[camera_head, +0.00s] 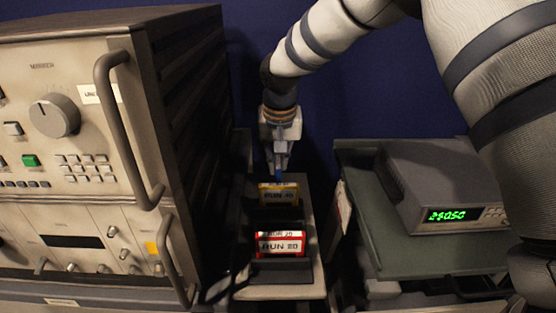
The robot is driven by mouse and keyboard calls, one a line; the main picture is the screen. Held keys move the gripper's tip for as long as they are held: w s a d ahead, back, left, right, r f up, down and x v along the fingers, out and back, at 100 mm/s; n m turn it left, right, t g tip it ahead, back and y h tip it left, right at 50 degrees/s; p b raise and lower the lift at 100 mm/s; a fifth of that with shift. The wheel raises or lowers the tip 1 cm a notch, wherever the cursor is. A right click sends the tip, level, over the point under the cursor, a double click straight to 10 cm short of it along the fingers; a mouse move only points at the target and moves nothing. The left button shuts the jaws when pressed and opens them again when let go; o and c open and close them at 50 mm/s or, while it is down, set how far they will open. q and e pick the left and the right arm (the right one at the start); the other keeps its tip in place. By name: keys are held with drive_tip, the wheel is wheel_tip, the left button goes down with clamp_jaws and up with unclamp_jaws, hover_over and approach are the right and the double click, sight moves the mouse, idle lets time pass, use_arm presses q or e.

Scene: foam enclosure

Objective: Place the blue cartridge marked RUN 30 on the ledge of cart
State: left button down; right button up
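My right gripper (280,165) points down at the back of a narrow grey rack (312,235). A small patch of blue (277,176) shows at its fingertips, just behind a yellow cartridge (279,194). Most of what the blue belongs to is hidden, and no RUN 30 label is readable. I cannot tell whether the fingers are closed on it. A red cartridge (280,243) with a white label RUN 20 stands in the rack's front part. A grey-green cart (430,256) stands at the right. My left gripper is not in view.
A large instrument cabinet (85,110) with protruding handles stands close at the left of the rack. A grey meter (445,185) with a green display sits on the cart. Some of the cart's top left of and in front of the meter is bare. A dark blue wall closes the back.

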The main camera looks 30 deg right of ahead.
drive_tip(key=o, duration=0.4)
drive_tip(key=shift+o, duration=0.2)
